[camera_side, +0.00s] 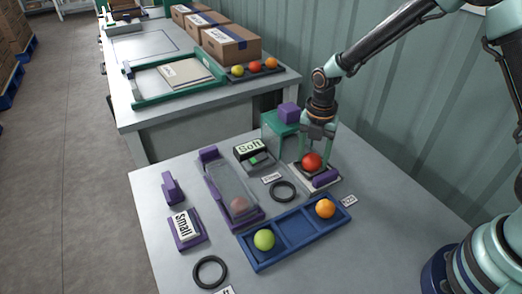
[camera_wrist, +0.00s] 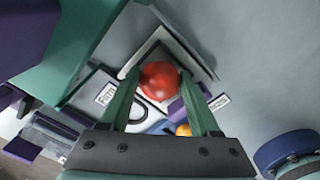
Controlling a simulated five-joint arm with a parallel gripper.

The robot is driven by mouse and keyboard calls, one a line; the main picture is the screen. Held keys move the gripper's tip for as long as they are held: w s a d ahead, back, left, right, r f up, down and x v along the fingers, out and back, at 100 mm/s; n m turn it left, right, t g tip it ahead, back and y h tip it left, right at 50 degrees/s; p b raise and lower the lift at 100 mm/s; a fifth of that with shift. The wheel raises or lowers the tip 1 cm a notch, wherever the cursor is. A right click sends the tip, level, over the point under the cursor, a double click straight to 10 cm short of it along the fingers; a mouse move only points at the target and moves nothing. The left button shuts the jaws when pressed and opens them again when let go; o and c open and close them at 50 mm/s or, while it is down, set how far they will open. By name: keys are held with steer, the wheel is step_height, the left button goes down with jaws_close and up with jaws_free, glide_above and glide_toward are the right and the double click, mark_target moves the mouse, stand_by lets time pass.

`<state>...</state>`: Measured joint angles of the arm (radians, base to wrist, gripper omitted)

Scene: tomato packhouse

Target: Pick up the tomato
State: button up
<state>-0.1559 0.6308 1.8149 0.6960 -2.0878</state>
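A red tomato (camera_side: 312,162) sits on a small white-edged stand with a dark top (camera_side: 331,187) near the right wall side of the table. My gripper (camera_side: 317,160) points down over it, with one green finger on each side. In the side view a gap shows between the tomato and the right finger. In the wrist view the tomato (camera_wrist: 158,80) lies between the two fingertips (camera_wrist: 159,76), and I see no clear squeeze on it. The gripper looks open around the tomato. The tomato's underside is hidden.
A blue divided tray (camera_side: 283,236) in front holds a green tomato (camera_side: 264,240) and an orange tomato (camera_side: 325,208). A clear-covered purple-ended chute (camera_side: 232,187), a "Soft" display (camera_side: 250,149), a black ring (camera_side: 283,191) and a green-and-purple device (camera_side: 280,124) stand close by.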

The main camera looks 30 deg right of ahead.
mark_target(313, 154)
steer(key=shift+r, duration=0.1)
step_height(313, 154, up, 19)
steer(key=s+a+f, duration=0.1)
steer(key=a+f, duration=0.2)
steer(key=a, duration=0.5)
steer(key=s+a+f, duration=0.1)
steer(key=a+f, duration=0.2)
steer(key=a, duration=0.5)
steer(key=s+a+f, duration=0.3)
steer(key=a, duration=0.2)
steer(key=s+a+f, duration=0.3)
steer(key=a, duration=0.3)
steer(key=s+a+f, duration=0.3)
steer(key=s+a, duration=0.1)
steer(key=a, duration=0.1)
steer(key=shift+a, duration=0.4)
steer(key=shift+s+a+f, duration=0.1)
steer(key=shift+s+f, duration=0.05)
steer(key=shift+f, duration=2.25)
steer(key=shift+f, duration=0.6)
